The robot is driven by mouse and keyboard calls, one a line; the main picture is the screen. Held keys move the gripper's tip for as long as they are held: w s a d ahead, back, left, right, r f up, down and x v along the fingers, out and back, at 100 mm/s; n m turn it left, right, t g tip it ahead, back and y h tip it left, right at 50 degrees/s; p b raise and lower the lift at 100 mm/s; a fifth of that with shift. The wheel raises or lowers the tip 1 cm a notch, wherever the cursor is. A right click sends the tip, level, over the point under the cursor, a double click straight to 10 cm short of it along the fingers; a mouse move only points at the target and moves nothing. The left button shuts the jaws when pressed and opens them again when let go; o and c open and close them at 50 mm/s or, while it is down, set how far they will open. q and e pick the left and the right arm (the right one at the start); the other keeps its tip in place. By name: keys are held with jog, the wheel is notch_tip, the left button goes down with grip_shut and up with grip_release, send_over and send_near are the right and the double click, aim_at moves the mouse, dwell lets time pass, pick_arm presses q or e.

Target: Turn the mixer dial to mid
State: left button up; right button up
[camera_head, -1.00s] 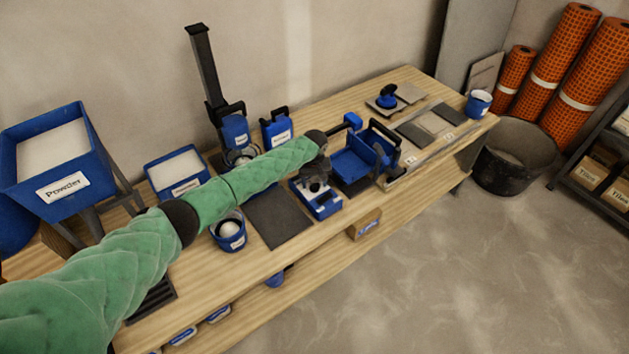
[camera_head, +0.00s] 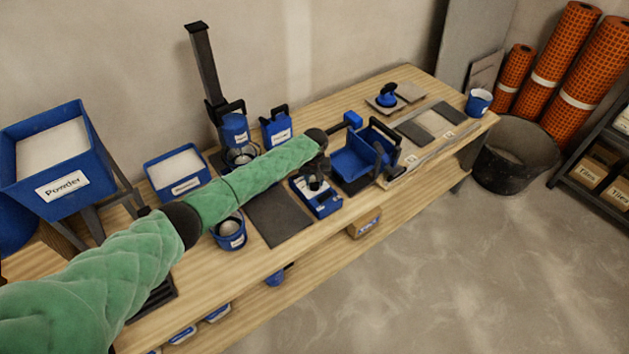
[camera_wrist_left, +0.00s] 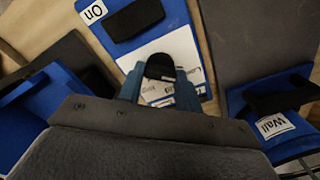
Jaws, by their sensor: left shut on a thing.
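The mixer control box (camera_head: 325,207) is blue with a pale top face and sits on the workbench. In the left wrist view its white panel (camera_wrist_left: 190,52) carries upside-down lettering, partly hidden; one word looks like "Low". A black dial (camera_wrist_left: 160,67) stands on that panel between the two blue fingers of my left gripper (camera_wrist_left: 160,88). The gripper is shut on the dial. In the head view my left gripper (camera_head: 315,184) is small and dark over the box. Which mark the dial points at cannot be told. My right gripper is not in view.
A blue tool labelled "Wall" (camera_wrist_left: 275,122) is close on the right in the wrist view. A dark switch (camera_wrist_left: 135,18) is by the "On" label. The mixer stand (camera_head: 203,65), a dark mat (camera_head: 275,217) and a blue bin (camera_head: 352,165) are near the box.

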pick_arm(q)
jog(key=m, duration=0.3)
jog(key=shift+m, duration=1.1)
jog(key=shift+m+b, duration=0.4)
jog(key=shift+m, duration=2.1)
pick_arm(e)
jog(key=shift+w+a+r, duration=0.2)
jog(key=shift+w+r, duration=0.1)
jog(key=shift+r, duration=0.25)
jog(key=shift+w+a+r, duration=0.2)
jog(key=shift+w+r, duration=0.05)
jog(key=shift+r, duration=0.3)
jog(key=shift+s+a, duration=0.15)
pick_arm(q)
jog(key=o, duration=1)
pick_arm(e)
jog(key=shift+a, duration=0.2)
